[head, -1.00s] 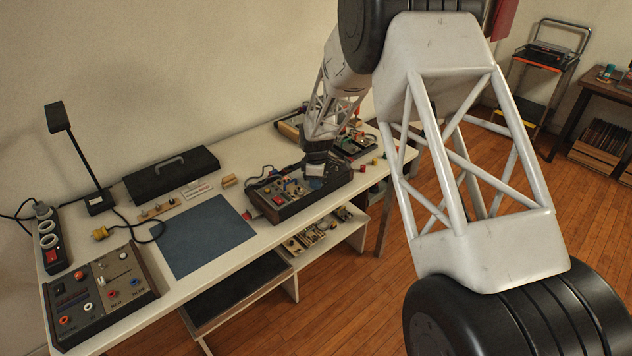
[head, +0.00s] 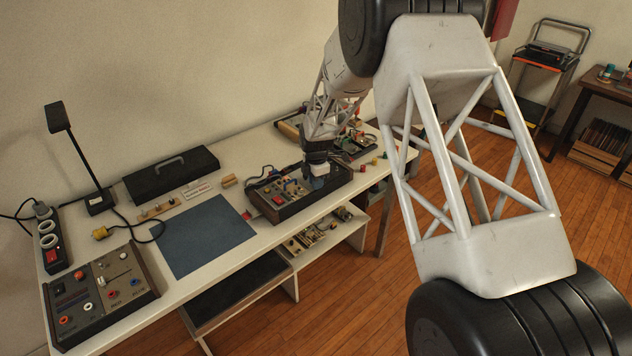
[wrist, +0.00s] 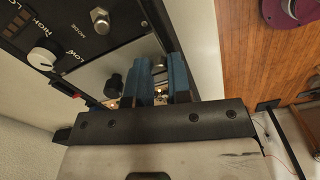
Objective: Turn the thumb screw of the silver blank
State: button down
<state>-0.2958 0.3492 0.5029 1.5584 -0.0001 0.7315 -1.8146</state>
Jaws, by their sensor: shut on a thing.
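The silver blank (wrist: 118,66) is a plain bright metal plate in the dark-framed case, seen in the wrist view. A dark thumb screw (wrist: 112,86) stands on it, left of my fingers and apart from them. My gripper (wrist: 158,72) has two blue fingers over the blank's right part, near the case's edge. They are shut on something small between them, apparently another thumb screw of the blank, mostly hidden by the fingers. In the head view my gripper (head: 318,180) is down at the right part of the case (head: 290,208); the blank cannot be made out there.
On the white table stand a blue mat (head: 203,236), a control box (head: 100,295), a lamp (head: 75,155) and a black toolbox (head: 172,173). The mat is bare.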

jog(key=c, duration=1)
grip_release()
jog(key=shift+c, duration=0.2)
jog(key=shift+r, duration=0.1)
jog(key=shift+r, duration=3.8)
jog(key=shift+r, duration=0.1)
